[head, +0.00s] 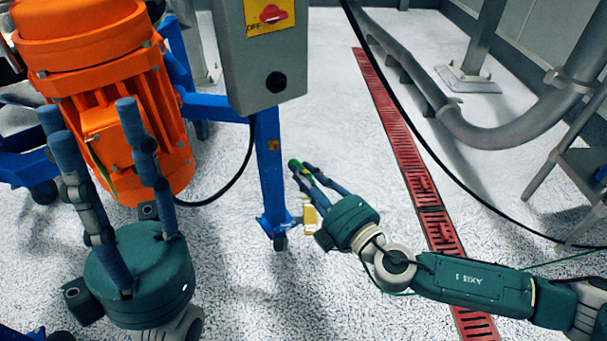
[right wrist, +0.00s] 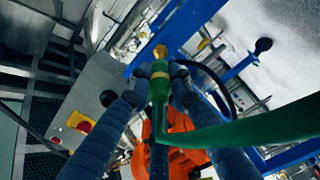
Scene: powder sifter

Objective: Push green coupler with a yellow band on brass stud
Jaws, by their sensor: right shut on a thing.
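The green coupler with a yellow band (right wrist: 159,84) is between the fingertips of my right gripper (right wrist: 158,75), which is shut on it. In the head view the coupler's green end (head: 294,163) shows at the tips of my right gripper (head: 302,169), right of a blue post. In the right wrist view the brass stud (right wrist: 160,51) appears just beyond the coupler, lined up with it, before blue framework. I cannot tell whether they touch. A small brass-coloured spot (head: 273,145) shows on the blue post. My left gripper (head: 92,118) is open and empty, its fingers pointing up.
A green hose (right wrist: 265,124) crosses the wrist view. An orange motor (head: 125,110) stands behind my left gripper. A grey control box (head: 262,55) hangs above the blue post (head: 270,175). A red floor drain (head: 410,155) and pipes (head: 505,135) lie to the right. Open floor lies between.

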